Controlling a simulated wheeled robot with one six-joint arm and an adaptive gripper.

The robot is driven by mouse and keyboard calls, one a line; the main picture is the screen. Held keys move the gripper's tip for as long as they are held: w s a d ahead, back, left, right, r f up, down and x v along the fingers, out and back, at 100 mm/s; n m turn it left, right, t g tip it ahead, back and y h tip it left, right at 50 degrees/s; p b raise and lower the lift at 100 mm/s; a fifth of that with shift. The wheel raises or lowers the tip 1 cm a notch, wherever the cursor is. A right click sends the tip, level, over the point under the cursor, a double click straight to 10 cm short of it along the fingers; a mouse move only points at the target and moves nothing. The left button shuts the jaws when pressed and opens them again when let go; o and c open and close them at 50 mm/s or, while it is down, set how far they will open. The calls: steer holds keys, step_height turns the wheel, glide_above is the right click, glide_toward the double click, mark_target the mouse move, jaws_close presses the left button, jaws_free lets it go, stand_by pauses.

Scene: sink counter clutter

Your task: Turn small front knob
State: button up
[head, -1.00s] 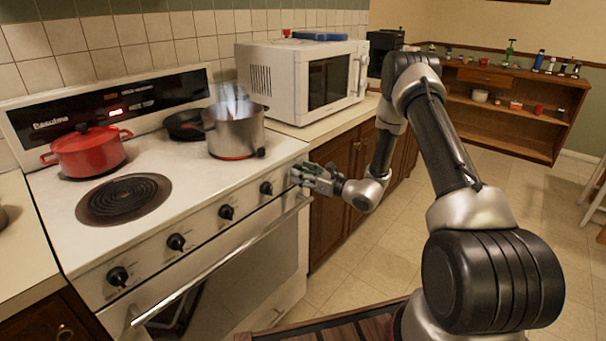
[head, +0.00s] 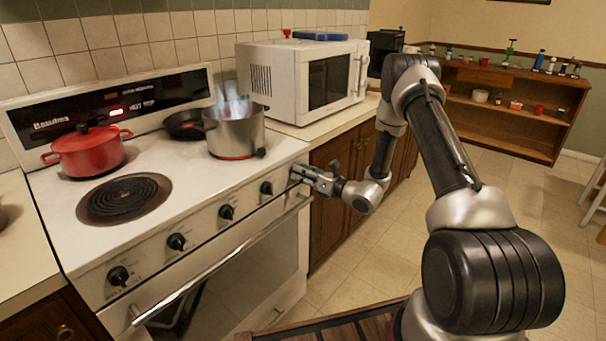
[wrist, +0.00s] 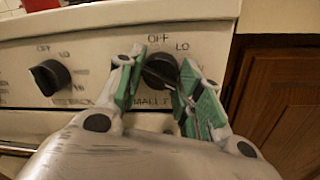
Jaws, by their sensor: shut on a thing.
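The small front knob (wrist: 160,70) is black and sits at the right end of the stove's front panel, with OFF and LO printed around it and a partly covered label below. My gripper (wrist: 158,82) is shut on this knob, a green-padded finger on each side of it. In the head view my gripper (head: 300,173) is at the right end of the panel and hides the knob. The neighbouring black knob (wrist: 50,77) is to the left, apart from my fingers.
Several other knobs line the panel (head: 148,258), above the oven handle (head: 220,266). A steaming steel pot (head: 235,135), a dark pan (head: 184,124) and a red pot (head: 88,153) stand on the stove. A microwave (head: 300,75) is on the right counter. Floor beside the stove is clear.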

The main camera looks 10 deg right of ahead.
steer(key=shift+m, duration=1.3)
steer(key=o, duration=1)
steer(key=v, duration=1.2)
steer(key=shift+f, duration=0.2)
